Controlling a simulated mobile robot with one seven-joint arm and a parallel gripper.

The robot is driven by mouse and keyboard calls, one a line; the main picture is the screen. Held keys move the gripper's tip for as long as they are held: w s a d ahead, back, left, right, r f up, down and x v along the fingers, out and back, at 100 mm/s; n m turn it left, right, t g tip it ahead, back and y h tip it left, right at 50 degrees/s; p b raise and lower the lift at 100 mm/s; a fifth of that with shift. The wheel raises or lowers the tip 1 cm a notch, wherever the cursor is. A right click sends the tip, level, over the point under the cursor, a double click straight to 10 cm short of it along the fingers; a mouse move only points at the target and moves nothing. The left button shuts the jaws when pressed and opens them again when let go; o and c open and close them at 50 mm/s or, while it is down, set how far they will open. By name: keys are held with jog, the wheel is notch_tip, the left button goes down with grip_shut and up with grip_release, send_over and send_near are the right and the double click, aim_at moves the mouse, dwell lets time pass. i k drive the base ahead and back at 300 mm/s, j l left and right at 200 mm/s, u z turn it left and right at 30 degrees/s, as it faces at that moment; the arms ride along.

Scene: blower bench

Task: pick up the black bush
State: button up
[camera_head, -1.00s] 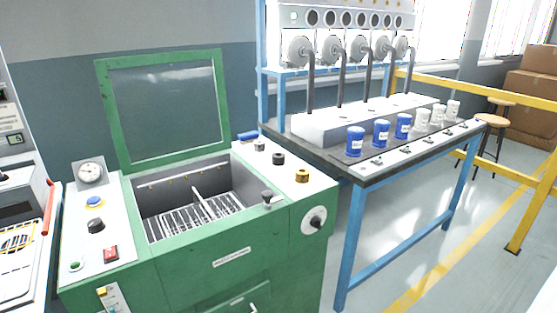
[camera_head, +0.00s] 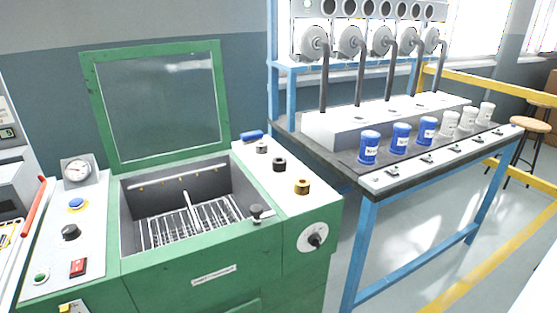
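A small black bush (camera_head: 279,164) stands on the white top panel at the right of the green machine. A brass-coloured bush (camera_head: 302,187) is in front of it to the right, and a small grey-white bush (camera_head: 262,147) is behind it to the left. A blue cylinder (camera_head: 252,136) lies at the back of the same panel. A black knob (camera_head: 70,232) on the left panel and a dark knob (camera_head: 257,212) at the tub's front right corner are separate things. My gripper is not in view.
The green machine's lid (camera_head: 158,103) stands open behind its tub (camera_head: 190,215) with a wire rack inside. To the right is a blue-framed bench (camera_head: 385,184) with blue cups (camera_head: 369,148) and white cups. A yellow rail (camera_head: 490,85) and a stool (camera_head: 530,124) stand beyond.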

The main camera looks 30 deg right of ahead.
aim_at(280, 164)
jog(key=l+u, duration=0.25)
jog(key=l, duration=0.8)
jog(key=l+u, duration=0.3)
jog(key=l, duration=0.7)
jog(key=i+l, duration=0.05)
